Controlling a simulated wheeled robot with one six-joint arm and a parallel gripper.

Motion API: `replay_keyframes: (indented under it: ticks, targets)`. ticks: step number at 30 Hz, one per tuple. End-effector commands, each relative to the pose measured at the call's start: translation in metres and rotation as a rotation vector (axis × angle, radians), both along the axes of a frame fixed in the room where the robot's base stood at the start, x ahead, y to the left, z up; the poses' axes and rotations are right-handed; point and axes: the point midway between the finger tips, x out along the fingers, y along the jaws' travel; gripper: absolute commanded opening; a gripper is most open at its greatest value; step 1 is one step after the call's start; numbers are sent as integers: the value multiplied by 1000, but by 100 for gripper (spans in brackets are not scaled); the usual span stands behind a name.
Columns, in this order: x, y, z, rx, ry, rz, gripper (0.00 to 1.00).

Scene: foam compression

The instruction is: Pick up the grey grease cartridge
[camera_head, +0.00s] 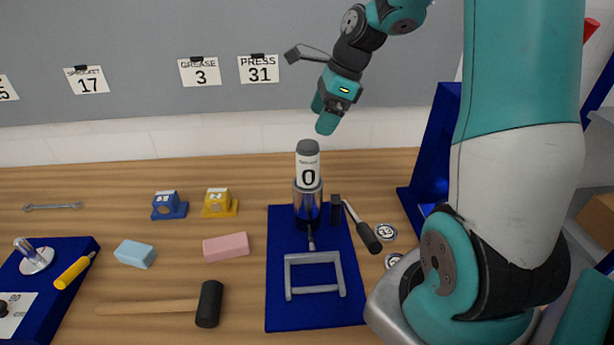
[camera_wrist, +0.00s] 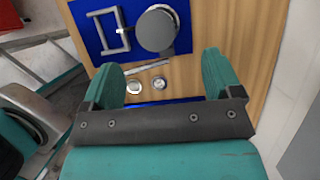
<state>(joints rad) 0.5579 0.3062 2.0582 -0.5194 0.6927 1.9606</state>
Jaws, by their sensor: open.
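The grey grease cartridge (camera_head: 307,148), with a grey cap and a white label reading 0, stands upright in a clear cylinder (camera_head: 307,205) on a blue base plate (camera_head: 285,275). In the wrist view its round grey top (camera_wrist: 156,30) shows near the top edge, beyond the fingers. My gripper (camera_head: 322,112) is open and empty, above and slightly right of the cartridge in the head view.
A grey handle frame (camera_head: 314,275) and a black-gripped lever (camera_head: 370,238) are near the cylinder. A blue upright (camera_head: 434,145) stands to the right. Foam blocks, pink (camera_head: 226,247) and light blue (camera_head: 135,254), and a mallet (camera_head: 208,304) lie to the left on the wooden table.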

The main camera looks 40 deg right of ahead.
Motion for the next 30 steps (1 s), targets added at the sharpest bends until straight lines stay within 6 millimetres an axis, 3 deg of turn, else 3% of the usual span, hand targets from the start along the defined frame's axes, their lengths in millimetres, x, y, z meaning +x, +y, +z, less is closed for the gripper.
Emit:
replay_keyframes:
  ticks: [6, 13, 21, 30]
  targets:
    - [7, 13, -33, 2, 3, 2, 85]
    - [9, 17, -48, 2, 3, 2, 85]
    - [11, 29, -85, 1, 2, 2, 85]
    - [13, 30, -91, -1, -1, 1, 82]
